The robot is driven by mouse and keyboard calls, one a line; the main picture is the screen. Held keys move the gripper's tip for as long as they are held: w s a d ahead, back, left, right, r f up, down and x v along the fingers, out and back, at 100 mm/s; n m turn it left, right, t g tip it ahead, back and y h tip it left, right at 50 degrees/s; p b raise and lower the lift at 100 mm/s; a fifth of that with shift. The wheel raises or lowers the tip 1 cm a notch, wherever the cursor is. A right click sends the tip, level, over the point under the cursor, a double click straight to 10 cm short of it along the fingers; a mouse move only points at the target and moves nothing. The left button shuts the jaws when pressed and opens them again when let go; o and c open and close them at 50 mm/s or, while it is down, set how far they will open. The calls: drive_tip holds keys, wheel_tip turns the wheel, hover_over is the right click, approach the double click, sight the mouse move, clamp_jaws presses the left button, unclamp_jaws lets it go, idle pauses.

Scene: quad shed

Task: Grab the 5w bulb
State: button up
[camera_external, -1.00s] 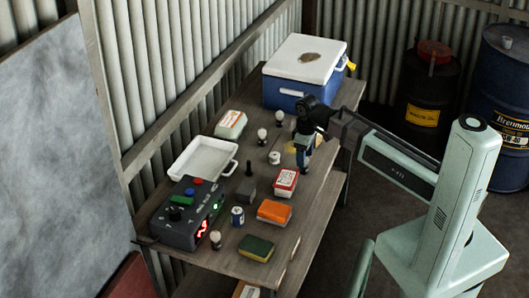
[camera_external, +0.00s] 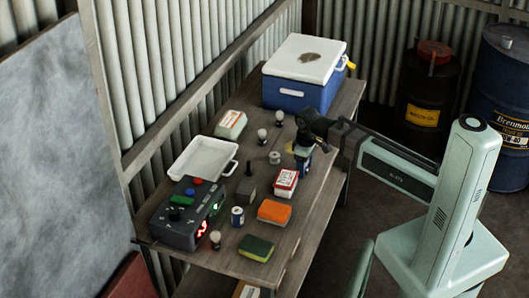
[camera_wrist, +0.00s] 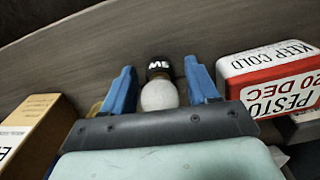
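A bulb with a round white globe and a black base marked "5W" (camera_wrist: 160,94) is in the wrist view, between my gripper's blue fingers. The lettering appears upside down. My gripper (camera_wrist: 162,88) is open, with a gap visible on each side of the bulb. In the external view my gripper (camera_external: 303,158) is low over the right side of the bench, and I cannot make out the 5W bulb there. Other bulbs stand to its left (camera_external: 262,136), behind (camera_external: 279,117) and at the front (camera_external: 215,239); their markings are too small to read.
A red and white pesto box (camera_wrist: 270,88) is close to the right finger; a yellowish box (camera_wrist: 30,125) is at the left.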

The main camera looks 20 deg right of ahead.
drive_tip(key=c, duration=1)
drive_tip(key=shift+r, duration=0.1)
